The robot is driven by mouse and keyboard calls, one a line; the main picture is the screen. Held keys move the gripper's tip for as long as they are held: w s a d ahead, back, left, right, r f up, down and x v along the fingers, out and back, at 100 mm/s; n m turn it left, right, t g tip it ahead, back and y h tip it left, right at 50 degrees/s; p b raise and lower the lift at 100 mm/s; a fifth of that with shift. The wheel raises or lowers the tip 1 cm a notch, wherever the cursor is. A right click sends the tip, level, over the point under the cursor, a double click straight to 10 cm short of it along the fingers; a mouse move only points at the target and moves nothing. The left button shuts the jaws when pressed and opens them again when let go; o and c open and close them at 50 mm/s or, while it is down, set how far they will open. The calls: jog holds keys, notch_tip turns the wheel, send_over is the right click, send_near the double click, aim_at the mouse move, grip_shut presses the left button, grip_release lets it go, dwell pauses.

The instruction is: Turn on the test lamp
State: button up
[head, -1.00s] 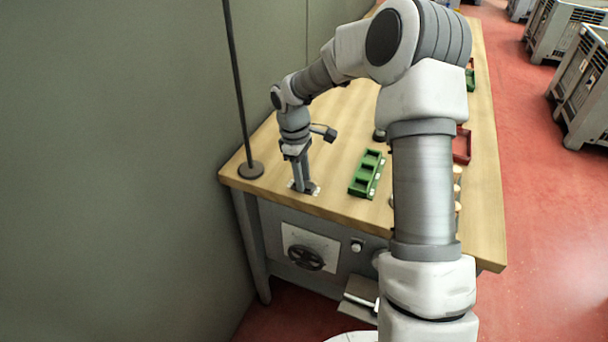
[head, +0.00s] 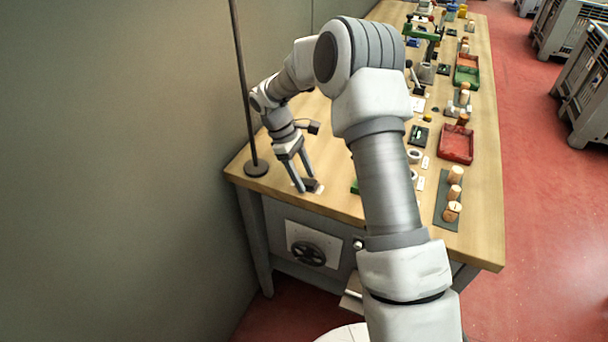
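My gripper (head: 306,185) points down at the near left corner of the bench, its two fingers apart with a gap between them. A small dark part on a pale plate (head: 317,188) lies right at the fingertips; it may be a switch, and I cannot tell whether the fingers touch it. A dark pole on a round base (head: 257,169) stands left of the gripper. Its top is out of view, so I cannot tell whether it carries the test lamp. No lit lamp can be made out.
The wooden bench (head: 335,202) runs away to the back. A red tray (head: 456,143), a green tray (head: 466,77) and a dark strip with cork stoppers (head: 453,193) lie to the right. My arm hides most of a green holder (head: 354,187). A handwheel (head: 308,254) is on the bench front.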

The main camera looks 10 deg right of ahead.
aim_at(304, 181)
jog(key=shift+r, duration=0.5)
notch_tip(304, 181, up, 3)
jog(key=shift+r, duration=0.15)
jog(key=s+d+r, duration=0.5)
jog(key=d+r, duration=0.1)
jog(key=d, duration=0.4)
jog(key=shift+s+r+p, duration=0.35)
jog(key=shift+s+p, duration=0.05)
